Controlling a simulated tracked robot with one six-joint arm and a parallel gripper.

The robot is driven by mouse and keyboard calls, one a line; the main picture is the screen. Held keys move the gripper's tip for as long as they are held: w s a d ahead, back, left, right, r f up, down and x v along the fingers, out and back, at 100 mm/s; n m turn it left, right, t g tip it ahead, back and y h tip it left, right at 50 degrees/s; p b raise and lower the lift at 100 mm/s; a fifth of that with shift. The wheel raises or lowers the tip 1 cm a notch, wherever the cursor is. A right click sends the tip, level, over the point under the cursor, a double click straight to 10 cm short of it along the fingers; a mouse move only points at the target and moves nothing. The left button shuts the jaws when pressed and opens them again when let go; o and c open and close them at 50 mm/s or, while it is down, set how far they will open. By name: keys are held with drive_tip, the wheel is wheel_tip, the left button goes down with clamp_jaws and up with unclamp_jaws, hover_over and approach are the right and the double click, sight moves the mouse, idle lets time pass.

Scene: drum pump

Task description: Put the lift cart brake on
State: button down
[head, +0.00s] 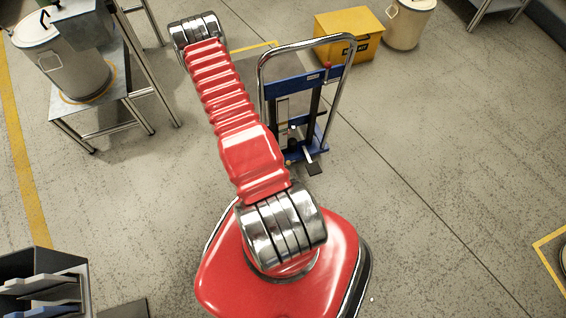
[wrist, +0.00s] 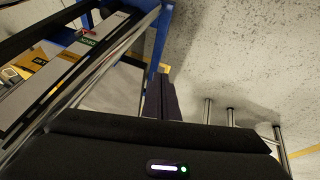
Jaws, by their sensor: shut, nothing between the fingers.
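The lift cart (head: 318,80) stands right of my arm in the head view, with a blue frame and a tall chrome handle. A black pedal (head: 314,169) sticks out low at its near side. I cannot tell whether this pedal is the brake, or how the brake is set. In the wrist view, the cart's blue frame (wrist: 160,40) and a grey labelled panel (wrist: 70,75) are close, at upper left. My gripper (wrist: 160,82) shows as dark fingers, shut and empty, beside the blue frame. I cannot tell whether they touch it. In the head view it is hidden.
A yellow box (head: 348,32) and a pale drum (head: 408,22) stand behind the cart. A steel table (head: 125,104) bearing a drum (head: 62,62) is at upper left. The floor right of the cart is clear.

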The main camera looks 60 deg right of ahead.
drive_tip(key=s+a+f+g+h, duration=0.1)
drive_tip(key=s+f+g, duration=0.1)
drive_tip(key=s+f, duration=0.9)
drive_tip(key=s, duration=0.2)
drive_tip(key=shift+s+a+f+m, duration=0.2)
drive_tip(key=shift+s+a+m, duration=0.05)
drive_tip(key=shift+s+m, duration=0.05)
drive_tip(key=s+d+r+x, duration=0.1)
drive_tip(key=s+x, duration=0.1)
drive_tip(key=x, duration=1)
drive_tip(key=shift+d+f, duration=0.2)
drive_tip(key=shift+d, duration=0.3)
